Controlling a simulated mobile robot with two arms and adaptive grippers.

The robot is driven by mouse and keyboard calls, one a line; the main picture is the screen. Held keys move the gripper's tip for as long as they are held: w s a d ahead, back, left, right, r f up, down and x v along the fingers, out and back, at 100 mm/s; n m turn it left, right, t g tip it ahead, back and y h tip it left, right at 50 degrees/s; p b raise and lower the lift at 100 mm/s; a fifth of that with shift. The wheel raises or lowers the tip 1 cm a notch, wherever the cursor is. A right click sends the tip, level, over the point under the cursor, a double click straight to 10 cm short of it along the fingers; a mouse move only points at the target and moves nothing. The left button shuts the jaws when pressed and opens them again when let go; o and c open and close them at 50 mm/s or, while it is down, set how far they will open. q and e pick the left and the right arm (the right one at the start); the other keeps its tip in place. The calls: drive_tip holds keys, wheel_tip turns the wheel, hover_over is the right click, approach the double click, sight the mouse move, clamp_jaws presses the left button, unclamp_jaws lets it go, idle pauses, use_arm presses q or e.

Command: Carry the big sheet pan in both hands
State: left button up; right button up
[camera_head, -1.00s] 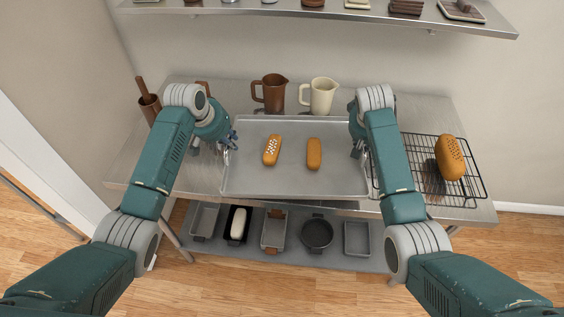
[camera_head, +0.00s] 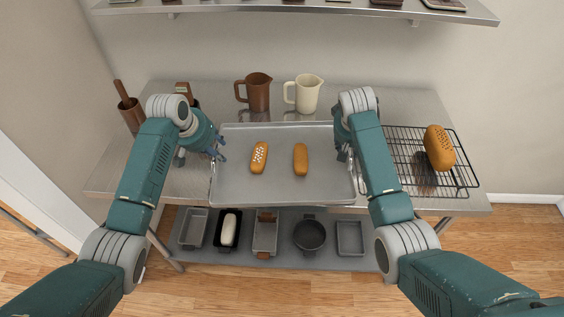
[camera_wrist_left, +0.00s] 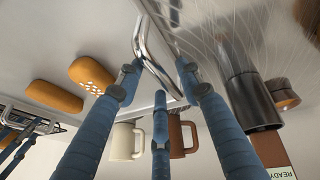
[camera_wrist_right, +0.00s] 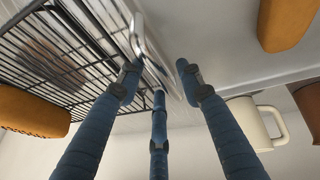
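The big grey sheet pan (camera_head: 280,188) is over the front of the metal table, its front edge past the table's front edge. Two brown loaves lie on it: a spotted one (camera_head: 259,158) and a plain one (camera_head: 300,160). My left gripper (camera_head: 217,153) is at the pan's left end, its fingers around the shiny handle (camera_wrist_left: 150,55). My right gripper (camera_head: 345,152) is at the right end, its fingers around the other handle (camera_wrist_right: 143,40). Both look closed on the handles. The pan looks roughly level; I cannot tell its height above the table.
A wire rack (camera_head: 405,155) with a brown loaf (camera_head: 439,148) stands right of the pan. A brown jug (camera_head: 258,95) and a cream jug (camera_head: 305,95) stand behind it. A brown crock (camera_head: 131,115) is at the left. Several small pans fill the lower shelf (camera_head: 180,250).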

use_arm(q)
drive_tip(key=v, duration=1.1)
drive_tip(key=shift+s+r, duration=0.2)
drive_tip(key=shift+r, duration=0.15)
use_arm(e)
drive_tip(key=v, duration=1.2)
use_arm(q)
drive_tip(key=shift+a, duration=0.15)
use_arm(e)
drive_tip(key=shift+a+f, duration=0.1)
